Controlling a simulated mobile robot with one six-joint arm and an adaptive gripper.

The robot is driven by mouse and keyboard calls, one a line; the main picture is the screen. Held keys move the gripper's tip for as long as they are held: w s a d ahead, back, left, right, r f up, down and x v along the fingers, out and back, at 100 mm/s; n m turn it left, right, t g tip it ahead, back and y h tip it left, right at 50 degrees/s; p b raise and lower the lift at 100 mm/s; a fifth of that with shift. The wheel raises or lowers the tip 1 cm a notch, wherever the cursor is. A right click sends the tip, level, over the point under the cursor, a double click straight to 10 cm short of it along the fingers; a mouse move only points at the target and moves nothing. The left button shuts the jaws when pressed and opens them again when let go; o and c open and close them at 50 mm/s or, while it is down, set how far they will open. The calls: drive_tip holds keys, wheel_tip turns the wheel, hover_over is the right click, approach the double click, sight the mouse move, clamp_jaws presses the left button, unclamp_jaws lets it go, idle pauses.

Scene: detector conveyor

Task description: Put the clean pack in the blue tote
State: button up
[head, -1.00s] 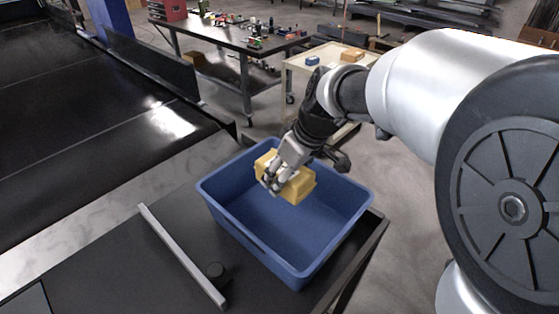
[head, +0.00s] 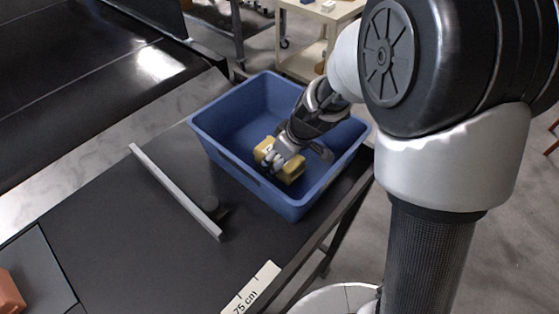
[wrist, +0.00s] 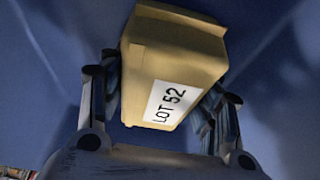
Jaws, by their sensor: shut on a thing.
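The pack is a yellow block (head: 291,173) with a white label reading "LOT 52" in the wrist view (wrist: 172,70). My gripper (head: 276,160) is shut on it, one finger on each side. The blue tote (head: 222,150) stands on the dark table. The pack is inside the tote's walls, near the front wall. Blue tote surfaces fill the background of the wrist view. I cannot tell whether the pack touches the tote floor. My gripper and forearm hide part of the tote's right side.
A grey bar (head: 175,190) and a small dark knob (head: 211,203) lie left of the tote on the table. A conveyor (head: 80,80) runs at upper left. An orange object (head: 10,292) sits at lower left. A "75 cm" label (head: 252,290) marks the table's front edge.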

drive_tip(key=shift+f, duration=0.35)
drive_tip(key=o, duration=1.4)
drive_tip(key=shift+f, duration=0.1)
